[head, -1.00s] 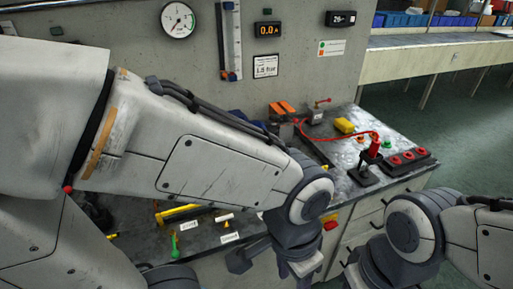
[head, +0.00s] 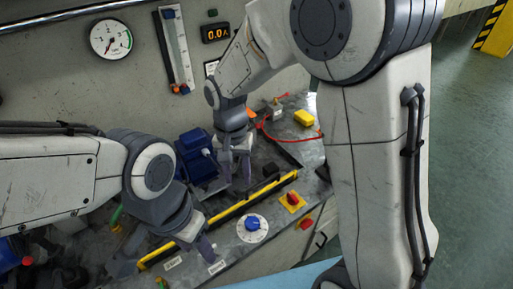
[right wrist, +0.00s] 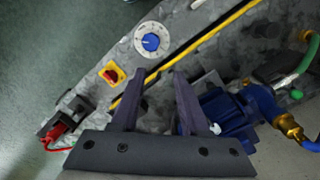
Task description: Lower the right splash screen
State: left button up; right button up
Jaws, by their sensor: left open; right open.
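A long yellow strip with dark sections (head: 232,210) runs along the front of the bench. It looks like the edge of the splash screens; I cannot make out a clear panel or its height. The strip also shows in the right wrist view (right wrist: 222,34). My right gripper (head: 235,178) is open and empty, pointing down behind the strip's right part; in its wrist view the fingertips (right wrist: 158,73) frame part of the strip, apparently without touching. My left gripper (head: 166,256) is open near the strip's left part; whether it touches is unclear.
A blue pump motor (head: 196,157) stands left of my right gripper. A blue dial (head: 252,224) and a red-yellow switch (head: 292,200) sit on the front panel.

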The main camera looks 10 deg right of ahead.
jog(key=w+d+f+m+g+p, duration=0.1)
jog(key=w+d+f+m+p, duration=0.1)
jog(key=w+d+m+p, duration=0.55)
pick_arm(q)
notch_tip(320, 180, up, 12)
jog(key=p, duration=0.2)
pick_arm(e)
jog(key=shift+m, duration=0.85)
jog(key=shift+w+d+f, duration=0.2)
jog(key=shift+d+f, duration=0.05)
jog(key=shift+f, duration=1.6)
jog(key=shift+w+d+f, duration=0.25)
jog(key=shift+d+f, duration=0.05)
jog(key=shift+f, duration=1.55)
jog(key=shift+w+d+f, duration=0.2)
jog(key=shift+d+f, duration=0.05)
jog(key=shift+f, duration=1.6)
grip_shut()
jog(key=shift+a, duration=0.1)
